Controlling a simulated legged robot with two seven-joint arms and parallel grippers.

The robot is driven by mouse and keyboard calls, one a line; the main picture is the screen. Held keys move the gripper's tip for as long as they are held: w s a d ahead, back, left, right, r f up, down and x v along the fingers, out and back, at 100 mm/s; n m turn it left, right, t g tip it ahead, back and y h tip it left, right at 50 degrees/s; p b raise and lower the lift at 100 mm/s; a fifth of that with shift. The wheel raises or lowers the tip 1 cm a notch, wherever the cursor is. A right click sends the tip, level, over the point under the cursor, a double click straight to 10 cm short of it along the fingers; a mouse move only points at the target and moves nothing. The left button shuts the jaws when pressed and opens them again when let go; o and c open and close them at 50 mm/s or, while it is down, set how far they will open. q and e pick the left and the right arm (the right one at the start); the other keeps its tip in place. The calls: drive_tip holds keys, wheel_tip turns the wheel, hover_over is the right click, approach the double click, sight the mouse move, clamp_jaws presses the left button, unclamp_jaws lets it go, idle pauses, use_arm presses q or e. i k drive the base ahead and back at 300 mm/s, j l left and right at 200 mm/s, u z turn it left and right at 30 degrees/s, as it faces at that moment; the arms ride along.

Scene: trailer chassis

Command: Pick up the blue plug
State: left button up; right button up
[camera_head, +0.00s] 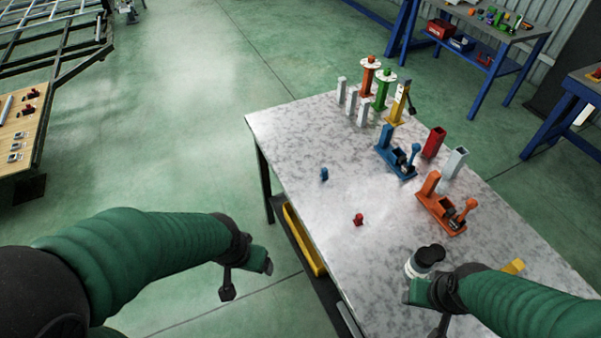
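The blue plug (324,174) is a small upright piece on the grey mottled table (300,135), near its left edge. My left gripper (260,262) is off the table's left side, nearer to me than the plug and well apart from it. My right gripper (415,291) is over the near right part of the table, beside a white and black round object (424,261), and far from the plug. I cannot make out how far apart the fingers of either gripper are. No plug shows in either one.
A small red plug (358,219) stands nearer to me than the blue one. Blue (396,155) and orange (444,208) fixtures, square tubes and spools fill the table's far and right parts. A yellow bin (304,240) sits below the left edge. The surface around the blue plug is clear.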

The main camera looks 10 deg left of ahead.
sight(324, 175)
drive_tip(key=u, duration=0.25)
drive_tip(key=i+j+z, duration=0.1)
drive_tip(key=i+j, duration=0.55)
drive_tip(key=j, duration=0.25)
drive_tip(key=i+j+z, duration=0.15)
drive_tip(key=i+j, duration=0.5)
drive_tip(key=j, duration=0.25)
drive_tip(key=z, duration=0.05)
